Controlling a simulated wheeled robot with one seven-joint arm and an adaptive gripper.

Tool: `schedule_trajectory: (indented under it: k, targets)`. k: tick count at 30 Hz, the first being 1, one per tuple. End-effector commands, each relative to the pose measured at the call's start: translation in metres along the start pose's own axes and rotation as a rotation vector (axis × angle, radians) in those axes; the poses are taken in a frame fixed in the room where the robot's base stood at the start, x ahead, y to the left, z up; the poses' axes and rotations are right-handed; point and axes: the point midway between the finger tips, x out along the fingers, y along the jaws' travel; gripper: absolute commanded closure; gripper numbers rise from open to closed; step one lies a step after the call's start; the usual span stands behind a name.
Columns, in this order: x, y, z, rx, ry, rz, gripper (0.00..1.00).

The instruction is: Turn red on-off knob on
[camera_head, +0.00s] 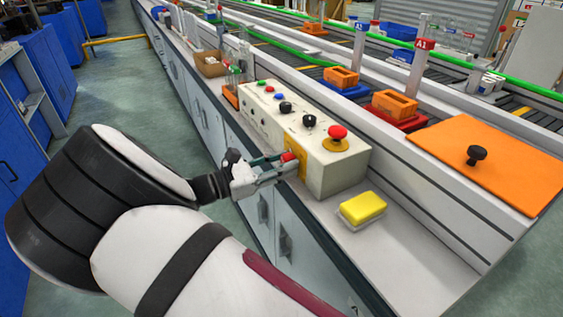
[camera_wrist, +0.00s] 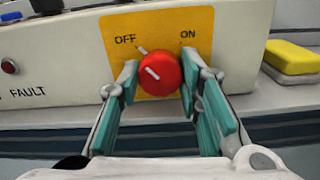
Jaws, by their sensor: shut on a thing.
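The red on-off knob (camera_wrist: 160,73) sits on a yellow plate (camera_wrist: 185,45) on the front of the beige control box. The plate reads OFF at upper left and ON at upper right. The knob's white mark slants up and left, towards OFF. My gripper (camera_wrist: 159,84) is shut on the knob, with a teal finger pad on its left and right sides. In the head view, my gripper (camera_head: 281,163) reaches the near face of the control box (camera_head: 345,172), and the red knob (camera_head: 288,157) shows at its tip.
A red mushroom button (camera_head: 337,132) and black knobs stand on top of the box. A yellow sponge (camera_head: 362,207) lies on the counter to the right. An orange board (camera_head: 490,158) with a black knob lies farther right. Cabinets run below the counter.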

Motion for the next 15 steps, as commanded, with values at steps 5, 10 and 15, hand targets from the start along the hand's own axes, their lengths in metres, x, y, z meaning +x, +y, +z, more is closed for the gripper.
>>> schedule_trajectory:
  k: [5,10,15]
  targets:
    - [-0.0002,-0.0005,0.0007,0.126,0.0,0.0,0.95]
    - [-0.0001,-0.0006,0.0007,0.284,0.0,-0.001,0.95]
    - [-0.0001,-0.0008,0.0002,0.447,0.0,-0.001,0.95]
